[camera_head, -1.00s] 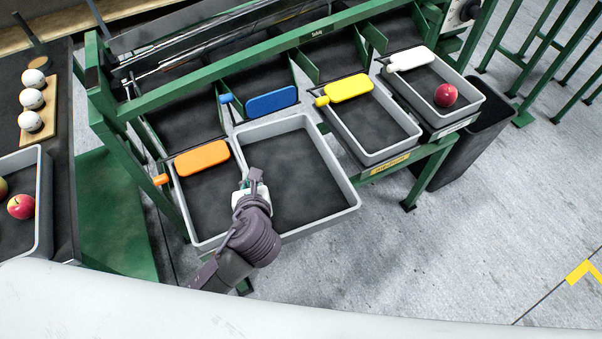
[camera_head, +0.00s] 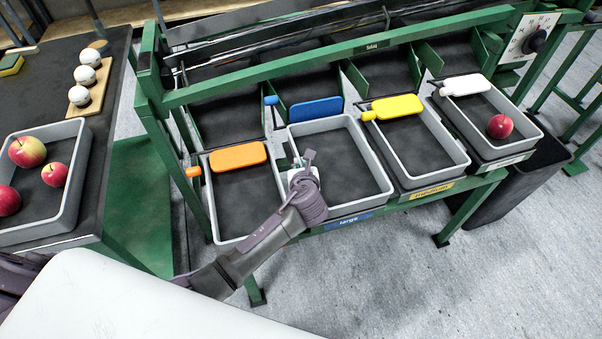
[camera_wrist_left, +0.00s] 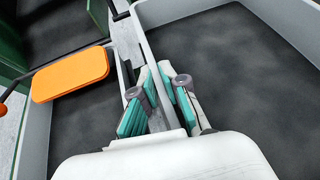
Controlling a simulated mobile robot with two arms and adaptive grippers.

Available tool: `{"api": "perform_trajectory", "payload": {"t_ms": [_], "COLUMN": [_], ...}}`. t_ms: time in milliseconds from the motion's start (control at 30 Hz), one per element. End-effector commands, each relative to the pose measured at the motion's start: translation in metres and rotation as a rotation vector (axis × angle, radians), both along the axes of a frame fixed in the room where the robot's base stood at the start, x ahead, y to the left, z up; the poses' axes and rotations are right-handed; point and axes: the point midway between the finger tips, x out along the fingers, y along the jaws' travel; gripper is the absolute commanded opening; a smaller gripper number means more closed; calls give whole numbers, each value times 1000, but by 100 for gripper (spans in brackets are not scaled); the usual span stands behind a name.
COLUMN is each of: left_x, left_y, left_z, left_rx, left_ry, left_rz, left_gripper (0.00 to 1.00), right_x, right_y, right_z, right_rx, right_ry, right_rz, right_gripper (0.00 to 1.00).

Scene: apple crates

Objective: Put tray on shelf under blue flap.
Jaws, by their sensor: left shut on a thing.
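The grey tray (camera_head: 372,160) is empty and sits in the shelf bay below the blue flap (camera_head: 315,109), above a blue label (camera_head: 348,221). It is roughly in line with the neighbouring trays. My left gripper (camera_head: 299,168) is shut on the tray's left wall, near the orange-flap tray. In the left wrist view the fingers (camera_wrist_left: 165,100) straddle the tray wall, and the tray's dark floor lies to the right. Whether the tray's underside rests fully on the shelf is hidden. My right gripper is not in view.
The orange flap (camera_head: 238,156) hangs over another tray on the left. The yellow-flap tray (camera_head: 458,155) is close on the right. A white-flap tray holds an apple (camera_head: 500,126). A tray of several apples (camera_head: 75,200) stands on the left table.

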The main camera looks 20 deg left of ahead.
Motion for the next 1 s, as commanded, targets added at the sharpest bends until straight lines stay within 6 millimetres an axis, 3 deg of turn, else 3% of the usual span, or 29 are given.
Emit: {"api": "perform_trajectory", "payload": {"t_ms": [200,500,533,700,1000], "left_x": [0,-1,-1,-1,-1], "left_y": [0,0,0,0,0], "left_z": [-33,-34,-35,-35,-33], "left_rx": [0,0,2,2,0], "left_ry": [1,0,2,2,1], "left_rz": [-1,0,0,0,-1], "left_gripper": [0,0,11,36,36], "right_x": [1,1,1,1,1], "right_y": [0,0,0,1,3], "right_z": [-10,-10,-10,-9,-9], "right_rx": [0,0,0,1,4], "right_ry": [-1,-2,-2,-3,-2], "right_rz": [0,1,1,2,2], "right_gripper": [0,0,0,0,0]}}
